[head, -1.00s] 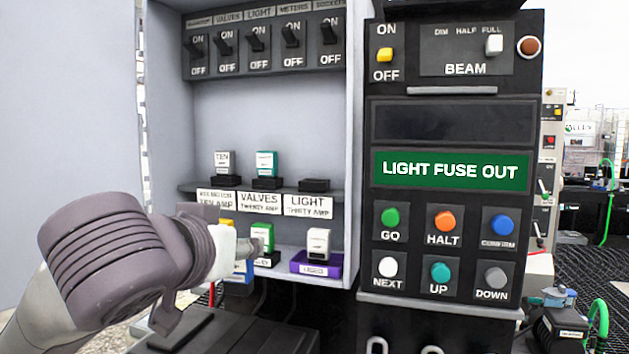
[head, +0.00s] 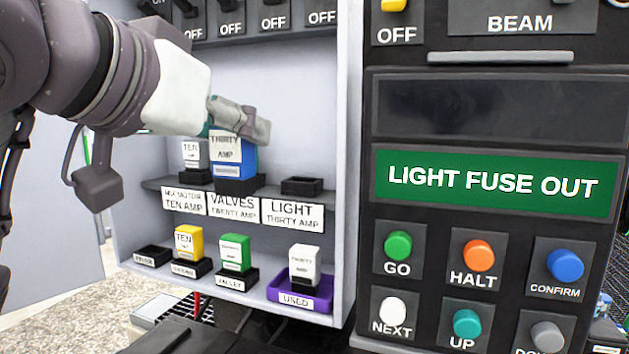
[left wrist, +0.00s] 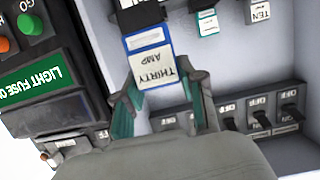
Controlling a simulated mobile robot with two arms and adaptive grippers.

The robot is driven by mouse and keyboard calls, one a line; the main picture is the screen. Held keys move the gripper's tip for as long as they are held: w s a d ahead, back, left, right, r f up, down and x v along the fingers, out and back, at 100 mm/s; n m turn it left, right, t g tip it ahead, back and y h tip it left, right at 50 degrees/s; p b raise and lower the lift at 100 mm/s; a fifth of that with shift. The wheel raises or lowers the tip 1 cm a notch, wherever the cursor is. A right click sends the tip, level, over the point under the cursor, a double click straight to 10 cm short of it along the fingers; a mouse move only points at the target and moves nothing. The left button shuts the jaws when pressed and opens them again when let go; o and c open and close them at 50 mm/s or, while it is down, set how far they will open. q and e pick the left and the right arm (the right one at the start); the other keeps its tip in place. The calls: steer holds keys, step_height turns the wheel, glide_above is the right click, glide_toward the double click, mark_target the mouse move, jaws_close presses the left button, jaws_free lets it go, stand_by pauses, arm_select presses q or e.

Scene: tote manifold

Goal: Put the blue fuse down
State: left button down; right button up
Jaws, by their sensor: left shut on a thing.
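The blue fuse (head: 235,162), with a white "THIRTY AMP" label, is held upright in my left gripper (head: 240,122). In the left wrist view the fuse (left wrist: 146,47) sits between the closed fingers, label toward the camera. The empty black socket (head: 300,186) labelled "LIGHT THIRTY AMP" is on the upper shelf, right of the fuse in the head view. In the head view the fuse covers the "VALVES" place, where the left wrist view shows a teal fuse (left wrist: 207,22). No contact with a socket can be made out. My right gripper is not in view.
Lower shelf: an empty black socket (head: 153,256), a yellow fuse (head: 188,242), a green fuse (head: 235,252), and a white fuse (head: 304,264) in the purple "USED" tray (head: 318,300). A white "TEN" fuse (head: 192,154) stands upper left. The control panel (head: 480,130) borders the right.

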arm_select(q)
steer(key=shift+w+d+r, duration=0.1)
steer(key=shift+w+r, duration=0.05)
steer(key=shift+w, duration=0.1)
steer(key=p, duration=0.3)
glide_toward(311, 148)
steer(key=w+p, duration=0.1)
steer(key=w+d+r, duration=0.1)
steer(key=w+r+p, duration=0.1)
steer(key=w, duration=0.1)
steer(key=shift+d+p, duration=0.35)
steer(key=shift+d, duration=0.05)
steer(key=shift+w+d+p, duration=0.25)
steer(key=shift+w+p, duration=0.05)
steer(key=shift+w, duration=0.3)
step_height(311, 148, down, 4)
steer(key=shift+w+d+r+p, duration=0.15)
steer(key=shift+r+p, duration=0.1)
steer(key=shift+p, duration=0.35)
steer(key=shift+f, duration=0.2)
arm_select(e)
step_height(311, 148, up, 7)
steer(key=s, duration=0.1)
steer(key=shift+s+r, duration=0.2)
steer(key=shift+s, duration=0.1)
arm_select(q)
steer(key=c, duration=0.7)
jaws_free()
